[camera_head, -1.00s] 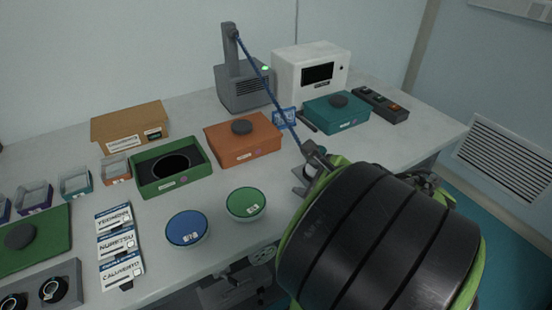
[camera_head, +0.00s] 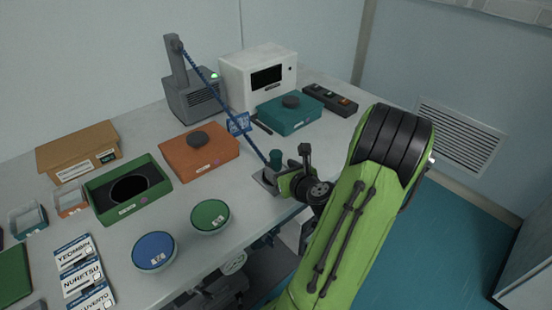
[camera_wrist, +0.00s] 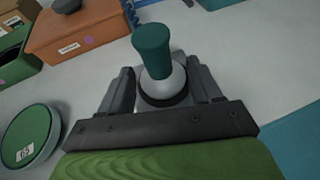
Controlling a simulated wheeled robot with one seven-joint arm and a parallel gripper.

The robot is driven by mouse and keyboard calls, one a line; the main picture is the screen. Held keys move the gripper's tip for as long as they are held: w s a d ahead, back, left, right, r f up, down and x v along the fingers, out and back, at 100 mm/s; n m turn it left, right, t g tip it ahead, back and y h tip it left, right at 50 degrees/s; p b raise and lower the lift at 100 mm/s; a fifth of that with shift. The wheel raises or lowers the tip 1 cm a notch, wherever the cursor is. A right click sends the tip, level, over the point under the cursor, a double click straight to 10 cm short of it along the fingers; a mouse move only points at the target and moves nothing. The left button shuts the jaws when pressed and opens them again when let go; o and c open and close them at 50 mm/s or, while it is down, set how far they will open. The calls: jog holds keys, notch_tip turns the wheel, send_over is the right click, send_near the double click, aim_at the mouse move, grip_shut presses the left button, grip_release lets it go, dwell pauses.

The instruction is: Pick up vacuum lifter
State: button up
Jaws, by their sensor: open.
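The vacuum lifter (camera_head: 276,159) stands upright near the table's front edge, with a teal handle on top and a blue coiled hose (camera_head: 222,95) running up to the grey pump unit (camera_head: 190,95). In the wrist view the lifter (camera_wrist: 153,50) shows its teal grip above a pale round body with a dark ring. My gripper (camera_head: 287,177) is open at the lifter. In the wrist view its two dark fingers (camera_wrist: 170,92) lie on either side of the lifter's lower body. Whether they touch it cannot be told.
An orange box (camera_head: 205,160) and a green open box (camera_head: 97,197) lie to the left. Green (camera_head: 210,216) and blue (camera_head: 154,251) round dishes sit near the front edge. A teal box (camera_head: 285,121) and white instrument (camera_head: 235,81) stand behind.

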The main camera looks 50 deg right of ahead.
aim_at(274, 165)
jog(key=shift+w+d+f, duration=0.1)
jog(key=shift+w, duration=0.15)
jog(key=x, duration=0.5)
jog(key=shift+f+b, duration=0.1)
jog(key=shift+b, duration=0.2)
grip_shut()
notch_tip(274, 165, up, 10)
jog(key=p, duration=0.5)
